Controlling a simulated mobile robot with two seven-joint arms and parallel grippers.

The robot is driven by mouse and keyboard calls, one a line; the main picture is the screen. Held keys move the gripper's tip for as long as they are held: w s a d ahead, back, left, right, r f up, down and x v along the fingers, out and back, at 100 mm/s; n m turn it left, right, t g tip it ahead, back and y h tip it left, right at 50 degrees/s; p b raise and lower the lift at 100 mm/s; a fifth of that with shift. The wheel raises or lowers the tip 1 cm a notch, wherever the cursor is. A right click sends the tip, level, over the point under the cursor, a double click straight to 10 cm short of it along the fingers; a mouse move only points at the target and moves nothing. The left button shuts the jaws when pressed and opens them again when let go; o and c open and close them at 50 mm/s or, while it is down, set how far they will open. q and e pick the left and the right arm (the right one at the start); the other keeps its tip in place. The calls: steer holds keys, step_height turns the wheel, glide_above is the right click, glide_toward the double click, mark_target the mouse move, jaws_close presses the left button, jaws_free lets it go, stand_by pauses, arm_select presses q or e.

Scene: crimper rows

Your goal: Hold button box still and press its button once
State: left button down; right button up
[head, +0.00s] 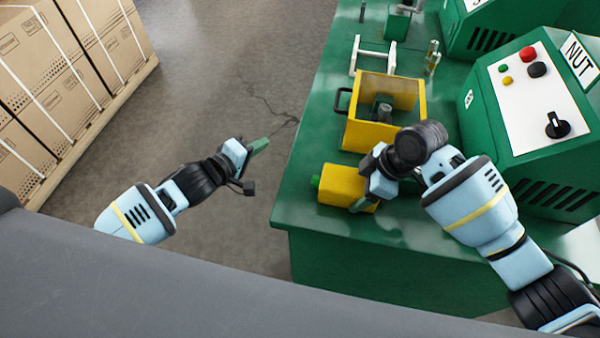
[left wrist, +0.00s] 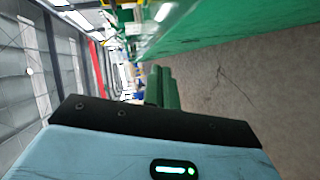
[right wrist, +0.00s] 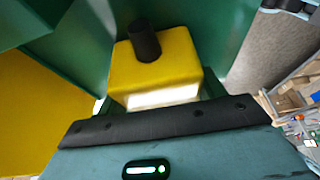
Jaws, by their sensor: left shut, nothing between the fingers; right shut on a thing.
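The yellow button box (head: 342,184) lies on the green table near its front left corner. My left gripper (head: 259,145) is shut and empty over the floor, left of the table edge and apart from the box. Its closed green fingers (left wrist: 160,87) show in the left wrist view.
The green table (head: 310,240) carries an open yellow bin (head: 415,100) behind the box, a white frame (head: 373,55) and green machines, one labelled NUT (head: 535,130). Strapped cartons (head: 60,80) stand on a pallet at left. The floor (head: 220,90) between is clear.

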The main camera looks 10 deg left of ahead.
arm_select(q)
steer(key=s+r+n+g+h, duration=0.2)
steer(key=s+r+n+g, duration=0.5)
steer(key=g, duration=0.5)
steer(key=shift+s+d+r+n+g+h, duration=0.3)
steer(key=shift+r+n+h, duration=0.15)
steer(key=shift+n, duration=0.65)
steer(key=shift+w, duration=0.1)
